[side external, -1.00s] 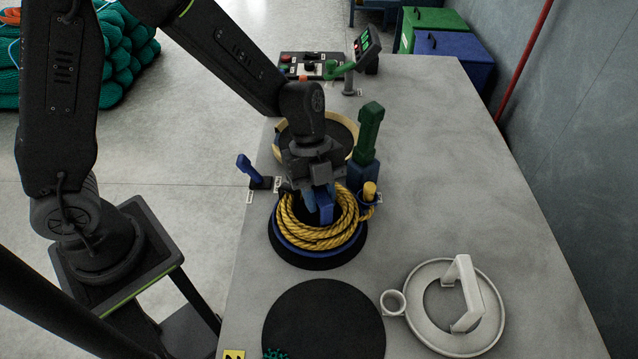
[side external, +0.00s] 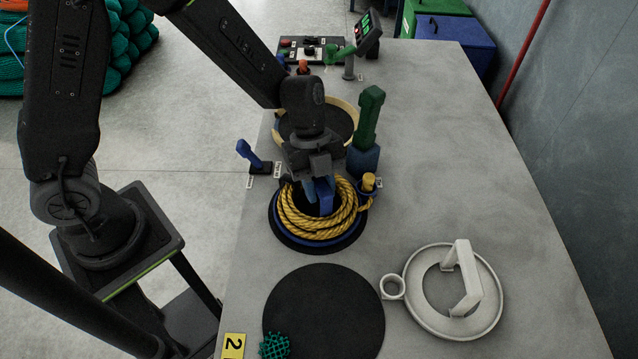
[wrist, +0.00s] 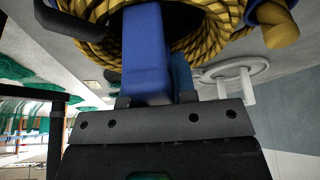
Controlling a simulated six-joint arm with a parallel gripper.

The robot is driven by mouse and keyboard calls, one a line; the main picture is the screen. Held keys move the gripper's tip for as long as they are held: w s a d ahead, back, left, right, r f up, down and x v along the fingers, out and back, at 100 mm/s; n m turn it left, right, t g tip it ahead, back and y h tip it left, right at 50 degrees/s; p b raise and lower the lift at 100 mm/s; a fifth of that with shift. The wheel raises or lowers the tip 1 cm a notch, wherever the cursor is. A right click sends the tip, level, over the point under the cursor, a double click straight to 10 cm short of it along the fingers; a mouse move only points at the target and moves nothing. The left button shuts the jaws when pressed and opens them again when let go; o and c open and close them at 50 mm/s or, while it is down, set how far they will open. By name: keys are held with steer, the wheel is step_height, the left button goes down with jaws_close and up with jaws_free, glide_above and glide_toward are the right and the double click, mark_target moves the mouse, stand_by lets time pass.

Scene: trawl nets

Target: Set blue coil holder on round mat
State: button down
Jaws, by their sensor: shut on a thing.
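The blue coil holder (side external: 284,236) carries a coil of yellow rope and sits at, or just above, a black round base in the middle of the table. I cannot tell whether they touch. My gripper (side external: 321,190) is over the middle of the coil, shut on the holder's blue upright handle. The handle also shows between the jaws in the wrist view (wrist: 146,55), with the yellow rope beyond it. A black round mat (side external: 323,315) lies in front of the holder, with a teal net scrap (side external: 275,345) on its front left edge.
A white ring holder (side external: 484,318) with an upright handle is at the right. A green-topped post (side external: 368,118) stands close behind the coil. A blue lever (side external: 250,155) is to its left, and a tan-rimmed round tray (side external: 347,106) lies behind. The far right table is clear.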

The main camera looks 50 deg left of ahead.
steer(key=shift+f, duration=0.35)
steer(key=c, duration=0.8)
jaws_free()
steer(key=shift+c, duration=0.2)
steer(key=v, duration=1.2)
steer(key=shift+a+r, duration=0.1)
steer(key=shift+r, duration=0.2)
steer(key=shift+a+r, duration=0.25)
steer(key=shift+r, duration=0.35)
steer(key=s+a+r+n+t+y, duration=0.2)
steer(key=s+n, duration=0.5)
steer(key=n, duration=0.4)
steer(key=s+a+r+n+t+y, duration=0.2)
steer(key=s+a+r+n+t, duration=0.3)
steer(key=n, duration=0.6)
steer(key=s+r, duration=0.1)
steer(key=s, duration=0.1)
steer(key=shift+s+a+n, duration=0.25)
steer(key=shift+a+n, duration=0.05)
steer(key=shift+a, duration=0.05)
